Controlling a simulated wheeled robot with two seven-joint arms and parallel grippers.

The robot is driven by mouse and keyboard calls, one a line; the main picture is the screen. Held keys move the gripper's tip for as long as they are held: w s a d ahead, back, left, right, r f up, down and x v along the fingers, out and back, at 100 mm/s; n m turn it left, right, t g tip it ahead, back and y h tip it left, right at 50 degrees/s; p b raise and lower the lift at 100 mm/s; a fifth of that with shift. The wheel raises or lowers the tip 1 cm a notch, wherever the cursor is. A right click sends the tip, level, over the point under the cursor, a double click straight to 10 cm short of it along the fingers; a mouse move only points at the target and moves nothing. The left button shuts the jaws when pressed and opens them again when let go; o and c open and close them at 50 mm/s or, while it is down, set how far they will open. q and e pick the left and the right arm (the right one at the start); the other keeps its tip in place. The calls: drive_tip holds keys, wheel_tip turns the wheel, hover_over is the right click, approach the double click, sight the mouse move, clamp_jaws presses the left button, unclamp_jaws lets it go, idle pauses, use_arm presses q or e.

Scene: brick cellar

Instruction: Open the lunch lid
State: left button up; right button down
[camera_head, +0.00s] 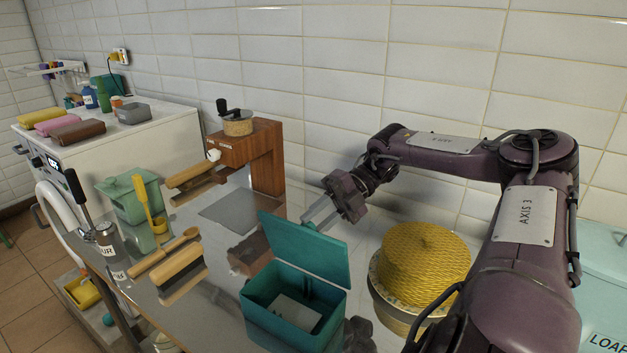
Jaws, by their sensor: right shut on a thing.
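The teal lunch box (270,322) stands on the shiny worktop at the front centre. Its lid (308,250) is raised, standing steeply up along the back side of the box. The inside is open to view, and a pale grey flat patch shows at the bottom. My right gripper (308,217) reaches in from the right, behind the lid's upper edge. Its fingers are shut at that edge; the exact contact is small and hard to see. My left gripper is not in view.
A yellow woven dome (425,262) on a round base stands right of the box, close below my right arm. Wooden tools (178,270) and a green container (130,195) lie to the left. A wooden stand (262,155) is behind. A pale blue bin (600,270) is far right.

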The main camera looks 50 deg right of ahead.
drive_tip(key=shift+d, duration=0.25)
drive_tip(key=shift+f, duration=0.1)
idle(0.3)
drive_tip(key=c, duration=1.1)
unclamp_jaws()
drive_tip(key=shift+o, duration=0.2)
drive_tip(key=b+v, duration=0.2)
drive_tip(key=v, duration=0.5)
drive_tip(key=shift+d, duration=0.4)
drive_tip(key=shift+s, duration=0.1)
